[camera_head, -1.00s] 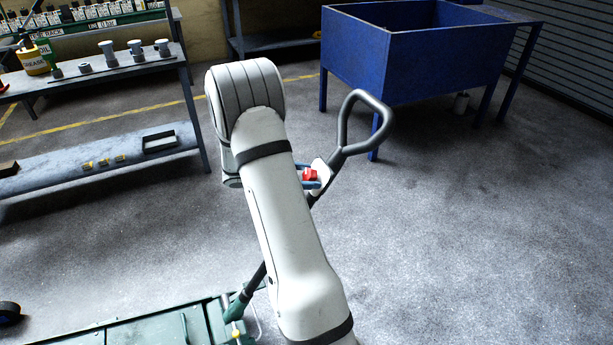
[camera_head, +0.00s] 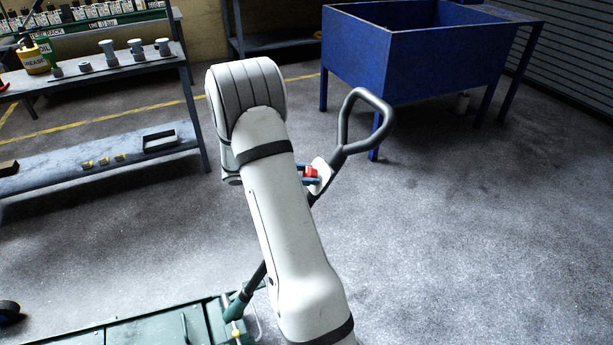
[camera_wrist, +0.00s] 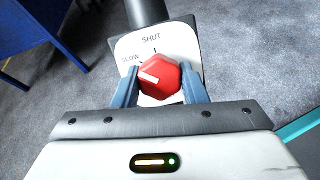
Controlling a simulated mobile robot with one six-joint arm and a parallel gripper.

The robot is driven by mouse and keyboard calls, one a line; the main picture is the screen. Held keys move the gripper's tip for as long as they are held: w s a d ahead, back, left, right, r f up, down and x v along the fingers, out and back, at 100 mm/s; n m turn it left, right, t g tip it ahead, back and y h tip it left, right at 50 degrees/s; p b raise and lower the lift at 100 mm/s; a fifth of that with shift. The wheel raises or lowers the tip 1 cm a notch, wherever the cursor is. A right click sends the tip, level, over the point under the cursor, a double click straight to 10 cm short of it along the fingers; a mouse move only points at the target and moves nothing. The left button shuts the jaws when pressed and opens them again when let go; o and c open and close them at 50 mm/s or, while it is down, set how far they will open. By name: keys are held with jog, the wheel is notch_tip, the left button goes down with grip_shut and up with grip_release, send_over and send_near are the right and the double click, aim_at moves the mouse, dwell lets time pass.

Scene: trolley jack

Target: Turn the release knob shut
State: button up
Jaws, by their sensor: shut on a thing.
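The red release knob (camera_wrist: 162,77) sits on a white dial plate (camera_wrist: 128,46) marked SHUT at the top and SLOW at the upper left. A white pointer mark on the knob points left, just below the SLOW label and away from the SHUT tick. My gripper (camera_wrist: 160,86) is shut on the knob, with one blue finger on each side. In the head view, the knob (camera_head: 311,172) and plate (camera_head: 323,174) show just right of my arm, on the jack's handle (camera_head: 344,150). My arm hides part of the handle shaft.
The green jack body (camera_head: 150,328) lies at the bottom left. A blue bin on legs (camera_head: 410,55) stands behind the handle. A grey shelf (camera_head: 95,165) with small items is at the left. The floor on the right is clear.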

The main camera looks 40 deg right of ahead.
jog(key=m+g+b, duration=0.1)
jog(key=m+b, duration=0.3)
jog(key=m, duration=0.2)
jog(key=shift+w+f+b, duration=0.1)
jog(key=shift+f+b, duration=0.05)
jog(key=shift+b, duration=0.25)
jog(key=shift+d+m+g+y+b, duration=0.1)
jog(key=shift+m+g+y+b, duration=0.35)
jog(key=shift+m+b, duration=1.35)
jog(key=shift+r+m+p, duration=0.2)
jog(key=shift+m+p, duration=0.15)
jog(key=shift+m, duration=0.35)
jog(key=o, duration=1)
jog(key=p+v, duration=0.1)
jog(key=v, duration=0.7)
jog(key=shift+d+r, duration=0.1)
jog(key=shift+r, duration=0.05)
